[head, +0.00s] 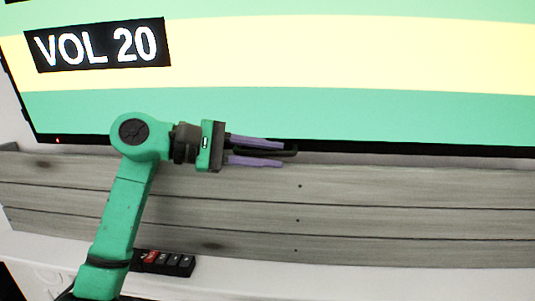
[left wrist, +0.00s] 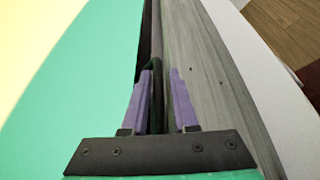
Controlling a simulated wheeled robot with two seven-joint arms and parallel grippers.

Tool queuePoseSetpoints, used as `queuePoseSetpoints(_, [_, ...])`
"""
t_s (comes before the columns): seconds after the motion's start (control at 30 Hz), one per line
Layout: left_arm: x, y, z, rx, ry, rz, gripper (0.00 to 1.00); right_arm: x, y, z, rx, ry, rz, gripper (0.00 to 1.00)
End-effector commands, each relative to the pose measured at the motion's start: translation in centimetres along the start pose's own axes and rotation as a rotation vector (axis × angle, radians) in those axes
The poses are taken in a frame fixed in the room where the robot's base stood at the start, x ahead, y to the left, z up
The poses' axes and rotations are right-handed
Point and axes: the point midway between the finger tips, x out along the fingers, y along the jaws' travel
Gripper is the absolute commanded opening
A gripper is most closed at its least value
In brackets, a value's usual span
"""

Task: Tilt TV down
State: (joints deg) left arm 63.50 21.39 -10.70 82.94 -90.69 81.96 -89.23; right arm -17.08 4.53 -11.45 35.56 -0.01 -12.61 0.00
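The TV (head: 300,118) fills the upper part of the head view, its screen lit with green and cream bands and "VOL 20". Its dark lower edge runs just above the grey wooden boards. A thin dark handle (head: 291,151) sticks out below that edge. My left gripper (head: 282,154) has its two purple fingers apart, one above and one below the handle. In the left wrist view, the fingers (left wrist: 164,80) stand apart with dark handle parts between them; whether they touch it is unclear. My right gripper is in neither view.
Grey wooden boards (head: 400,190) run across the wall close below the TV and my left gripper. A white ledge (head: 300,282) lies beneath them. A small black strip with a red switch (head: 150,257) sits on it beside my left arm.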

Motion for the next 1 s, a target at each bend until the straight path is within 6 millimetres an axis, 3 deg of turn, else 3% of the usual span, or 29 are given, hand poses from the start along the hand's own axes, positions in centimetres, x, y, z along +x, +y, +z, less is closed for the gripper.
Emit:
queuePoseSetpoints(0.27, [-1.1, -0.1, -0.2, 0.002, 0.002, 0.003, 0.27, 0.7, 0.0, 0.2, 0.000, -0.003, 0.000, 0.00])
queuePoseSetpoints(0.5, [-7.7, -0.3, -0.3, 0.002, 0.005, 0.005, 0.27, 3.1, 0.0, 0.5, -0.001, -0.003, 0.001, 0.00])
queuePoseSetpoints(0.7, [-12.9, -0.2, -0.1, 0.001, 0.003, 0.003, 0.27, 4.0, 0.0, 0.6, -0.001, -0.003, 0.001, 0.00])
queuePoseSetpoints(0.83, [-14.4, -0.1, 0.1, 0.001, 0.000, 0.002, 0.27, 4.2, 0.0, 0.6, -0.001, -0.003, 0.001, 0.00])
queuePoseSetpoints(1.0, [-14.7, 0.0, 0.1, 0.001, -0.001, 0.001, 0.27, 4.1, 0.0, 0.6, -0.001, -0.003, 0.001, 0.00])
